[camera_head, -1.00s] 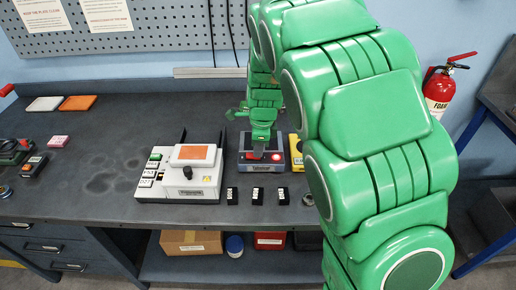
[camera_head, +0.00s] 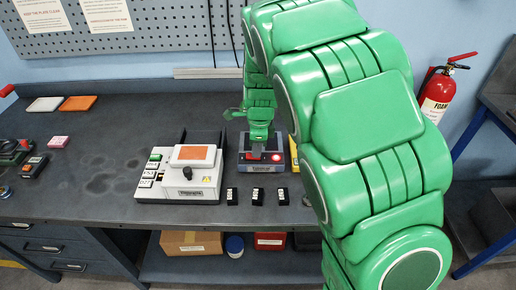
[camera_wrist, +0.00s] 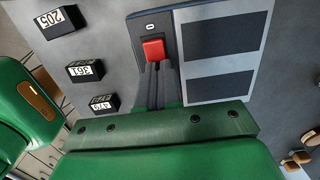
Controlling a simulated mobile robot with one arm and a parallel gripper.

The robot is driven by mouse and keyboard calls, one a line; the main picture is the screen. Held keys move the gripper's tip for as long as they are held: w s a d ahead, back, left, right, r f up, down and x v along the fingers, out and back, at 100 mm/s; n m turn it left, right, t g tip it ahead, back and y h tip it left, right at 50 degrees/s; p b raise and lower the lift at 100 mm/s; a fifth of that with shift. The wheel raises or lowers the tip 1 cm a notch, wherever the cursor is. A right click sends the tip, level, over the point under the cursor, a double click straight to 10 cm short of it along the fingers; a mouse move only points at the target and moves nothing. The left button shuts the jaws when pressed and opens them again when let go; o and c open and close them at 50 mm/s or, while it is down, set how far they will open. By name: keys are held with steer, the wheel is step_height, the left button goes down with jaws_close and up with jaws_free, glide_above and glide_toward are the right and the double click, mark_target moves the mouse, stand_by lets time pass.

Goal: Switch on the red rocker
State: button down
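The red rocker (camera_wrist: 153,49) sits on a dark grey box (camera_head: 245,164) on the bench and shows near the top middle of the wrist view. In the head view it is mostly hidden behind my gripper (camera_head: 257,151). In the wrist view my gripper (camera_wrist: 155,68) has its two dark fingers close together, with nothing between them. Their tips are right at the rocker's near edge; whether they touch it I cannot tell. A round red lamp (camera_head: 277,157) on the box top looks bright.
A white instrument (camera_head: 204,184) with an orange top stands left of the box. Several small black numbered blocks (camera_head: 257,195) lie in front of the box. A yellow item (camera_head: 294,153) is right of it, mostly behind my arm. The bench's left middle is clear.

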step_height(320, 180, up, 14)
steer(key=d, duration=0.1)
stand_by(0.5)
steer(key=s+d+f+n+g, duration=0.1)
steer(key=s+d+n, duration=0.4)
steer(key=s, duration=0.4)
steer(key=s+d+n+h, duration=0.1)
steer(key=s+d+n, duration=0.4)
steer(key=s, duration=0.5)
steer(key=s+d+f+n+g, duration=0.1)
steer(key=s+d+n, duration=0.4)
steer(key=s, duration=0.4)
steer(key=s+n, duration=0.3)
steer(key=s, duration=0.6)
steer(key=shift+a+r, duration=0.3)
steer(key=shift+r, duration=0.05)
